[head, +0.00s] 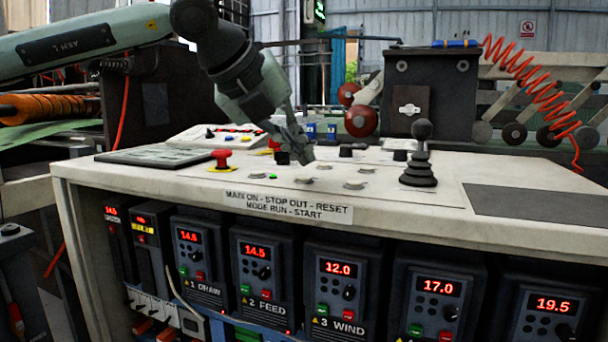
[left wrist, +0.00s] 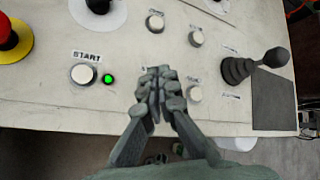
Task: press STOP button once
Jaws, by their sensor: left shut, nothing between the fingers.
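My left gripper (head: 302,157) is shut and empty, pointing down above the button panel. In the left wrist view, its closed fingertips (left wrist: 156,82) cover a spot between the START button (left wrist: 83,74) and a pale round button (left wrist: 195,93) to the right. A label just behind the fingertips is mostly hidden, and I cannot read STOP on any button. In the head view, a pale button (head: 308,181) lies just below the fingertips; I cannot tell whether they touch it. A green lamp (left wrist: 109,78) is lit beside START. My right gripper is not in view.
A red mushroom button (head: 221,156) on a yellow base stands to the left. A black joystick (head: 420,158) rises on the right. Other pale buttons (left wrist: 155,22) lie behind the fingertips. The desk's front edge (head: 200,193) is close, with display units below.

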